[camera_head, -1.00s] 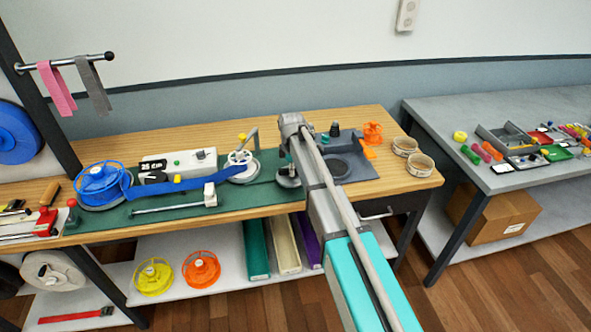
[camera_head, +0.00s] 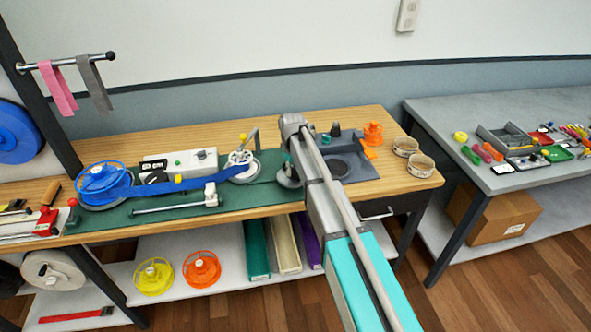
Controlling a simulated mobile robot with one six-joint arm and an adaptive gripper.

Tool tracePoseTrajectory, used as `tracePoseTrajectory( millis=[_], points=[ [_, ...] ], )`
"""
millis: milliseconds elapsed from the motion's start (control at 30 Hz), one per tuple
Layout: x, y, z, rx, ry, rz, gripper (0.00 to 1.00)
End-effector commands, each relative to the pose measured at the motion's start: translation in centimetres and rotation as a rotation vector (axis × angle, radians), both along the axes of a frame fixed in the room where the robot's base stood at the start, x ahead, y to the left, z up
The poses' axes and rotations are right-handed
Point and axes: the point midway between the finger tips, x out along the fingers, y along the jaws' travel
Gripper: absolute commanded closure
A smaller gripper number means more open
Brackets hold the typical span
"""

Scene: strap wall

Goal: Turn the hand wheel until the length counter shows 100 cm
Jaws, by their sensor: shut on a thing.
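The length counter (camera_head: 153,165) is a small dark display on the white box; its digits are too blurred to read now. A blue strap (camera_head: 180,186) runs from the blue reel (camera_head: 103,182) across the green board to a white spoked reel (camera_head: 241,166). The hand wheel (camera_head: 288,179) appears as a grey disc at the board's right end, partly covered by my arm. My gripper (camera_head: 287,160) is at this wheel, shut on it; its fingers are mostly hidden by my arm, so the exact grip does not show.
A grey post with a yellow tip (camera_head: 243,137) stands by the white reel. A red-handled tool (camera_head: 45,222) lies at far left.

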Motion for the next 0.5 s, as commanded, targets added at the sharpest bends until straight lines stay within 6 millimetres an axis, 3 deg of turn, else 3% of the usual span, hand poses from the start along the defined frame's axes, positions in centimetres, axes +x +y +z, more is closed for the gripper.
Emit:
tracePoseTrajectory(
  millis=[500],
  points=[
    [0.52,0.05,0.0,0.001,-0.011,-0.16,1.0]
  ],
)
